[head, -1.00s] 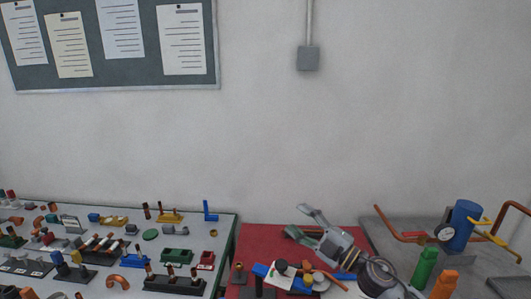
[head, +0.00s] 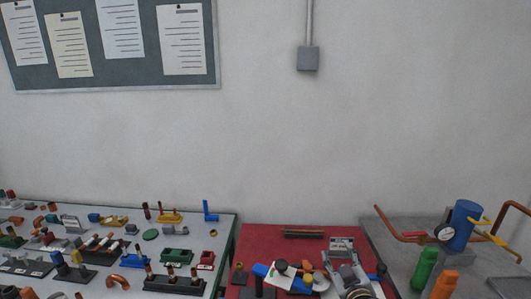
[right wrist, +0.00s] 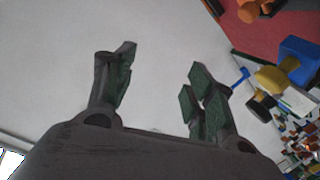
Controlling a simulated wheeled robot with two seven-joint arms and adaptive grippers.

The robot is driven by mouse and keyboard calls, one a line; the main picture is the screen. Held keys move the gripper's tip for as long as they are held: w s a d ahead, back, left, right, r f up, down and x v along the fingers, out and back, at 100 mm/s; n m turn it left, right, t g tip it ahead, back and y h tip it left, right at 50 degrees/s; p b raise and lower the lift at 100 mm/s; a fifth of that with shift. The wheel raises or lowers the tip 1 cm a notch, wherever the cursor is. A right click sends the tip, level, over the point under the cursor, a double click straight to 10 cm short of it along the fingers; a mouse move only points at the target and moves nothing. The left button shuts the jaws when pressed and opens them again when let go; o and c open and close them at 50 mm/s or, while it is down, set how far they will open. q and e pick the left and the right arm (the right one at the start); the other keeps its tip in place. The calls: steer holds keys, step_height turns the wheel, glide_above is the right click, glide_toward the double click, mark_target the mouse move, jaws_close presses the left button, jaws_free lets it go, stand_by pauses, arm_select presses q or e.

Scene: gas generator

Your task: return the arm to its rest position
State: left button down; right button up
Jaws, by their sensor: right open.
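My right gripper (head: 341,246) is low over the red table in the head view, right of its middle, with its wrist below it at the bottom edge. In the right wrist view its two green-padded fingers (right wrist: 160,88) stand wide apart with nothing between them. Behind them is mostly plain pale wall. My left gripper and arm are not in view.
The red table (head: 262,238) carries a dark bar (head: 304,234) and a cluster of blue, white and black parts (head: 285,274) left of my gripper. At right are a blue cylinder (head: 462,224), green bottle (head: 424,268) and orange bottle (head: 444,284). A parts-covered table (head: 130,215) stands left.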

steer(key=s+f+m+g, duration=0.2)
steer(key=s+f+g, duration=0.4)
steer(key=s+f, duration=0.45)
steer(key=s+f+m+g, duration=0.1)
steer(key=s+f+g, duration=0.6)
steer(key=s, duration=0.7)
step_height(320, 180, down, 28)
steer(key=s+g+p, duration=0.1)
steer(key=s+p, duration=0.1)
steer(key=p, duration=0.2)
steer(key=s+d+f+p, duration=0.2)
steer(key=s+f, duration=0.6)
steer(key=s, duration=0.3)
steer(key=s+d+f+g+p, duration=0.1)
steer(key=s+d+f+p, duration=0.1)
steer(key=s+f, duration=0.6)
steer(key=s, duration=0.3)
steer(key=shift+s+d+f, duration=0.3)
steer(key=shift+s, duration=0.1)
